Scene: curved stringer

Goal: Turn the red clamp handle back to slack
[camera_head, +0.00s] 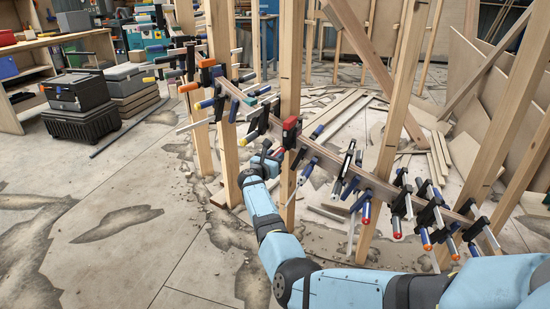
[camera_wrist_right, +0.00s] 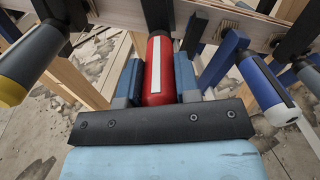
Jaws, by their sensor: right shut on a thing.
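The red clamp handle (camera_wrist_right: 158,72) fills the middle of the right wrist view. It is a round red grip with a white stripe along it, and its far end meets a black clamp part. My right gripper (camera_wrist_right: 158,78) has one blue-grey finger on each side of the handle and is shut on it. In the head view my right gripper (camera_head: 270,160) is at the row of clamps, by a wooden post. The grip it holds is hard to make out there. My left gripper is not in view.
Several bar clamps line the curved wooden stringer (camera_head: 335,163). In the wrist view a yellow-ended grip (camera_wrist_right: 28,58) is close on the left and a blue grip (camera_wrist_right: 262,88) on the right. Upright posts (camera_head: 291,60) stand among them. The floor (camera_head: 110,230) at left is open.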

